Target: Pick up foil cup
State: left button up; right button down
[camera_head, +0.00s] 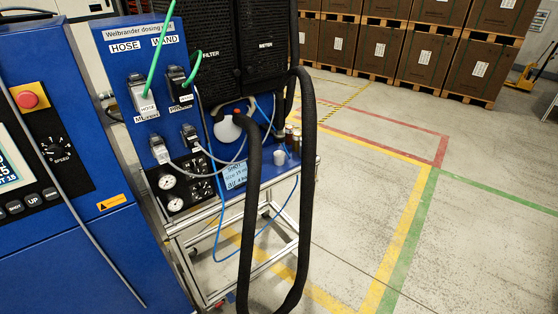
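A small pale silvery cup (279,156), which looks like the foil cup, stands on the narrow ledge of the blue dosing rig (130,70). Neither of my grippers shows in the head view.
Small bottles (293,138) stand just behind the cup. Cables and gauges (170,183) crowd the panel. A metal cart frame (270,225) is below. Open marked floor (470,240) lies right, with stacked boxes (385,50) behind.

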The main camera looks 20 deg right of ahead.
aim_at(279, 155)
jog(key=z, duration=0.3)
jog(key=k, duration=1)
jog(key=z, duration=1.65)
jog(key=i, duration=3.4)
jog(key=u, duration=1.6)
jog(key=i, duration=0.95)
jog(key=u, duration=0.95)
